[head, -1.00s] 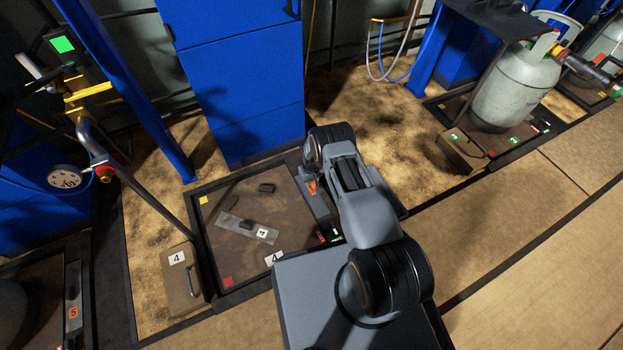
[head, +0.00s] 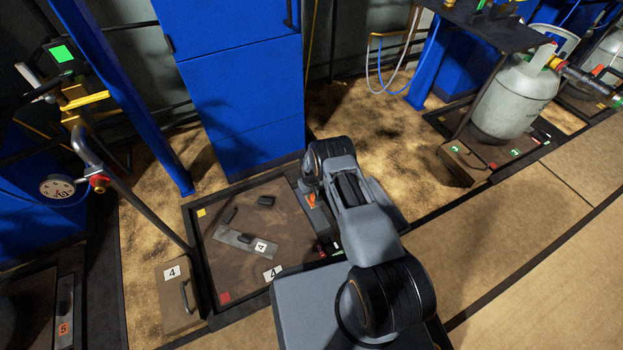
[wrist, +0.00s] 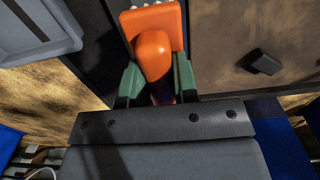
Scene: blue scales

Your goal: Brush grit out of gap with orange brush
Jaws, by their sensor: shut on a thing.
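The orange brush (wrist: 152,50) is in my gripper (wrist: 155,85) in the wrist view. The green finger pads sit on both sides of its handle, and pale bristle tufts show at its top edge. In the head view a bit of orange (head: 312,200) shows beside my arm at the right side of the scale, and my gripper is mostly hidden by the arm there. The scale platform (head: 215,265) marked 4 lies in a dark frame. I cannot make out grit in the gap around it.
A blue cabinet (head: 240,90) rises behind. A gas cylinder (head: 512,100) stands at the right.

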